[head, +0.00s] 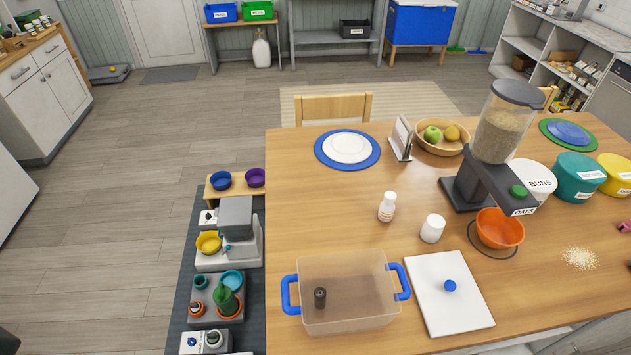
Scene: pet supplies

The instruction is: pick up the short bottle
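Two white bottle-like things stand upright on the wooden table. One is a small white bottle (387,208) with a narrower cap and a label. The other is a squat plain white container (432,229) to its right, wider and lower. A small dark cylinder (320,298), perhaps a bottle, is in the clear bin with blue handles (352,263). I cannot tell for certain which is the short bottle.
A white board with a blue knob (450,310) lies right of the bin. An orange bowl (500,228) sits under the tall oats dispenser (505,125). Lidded tubs (580,177) stand at right. The table (300,210) left of the white bottle is clear.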

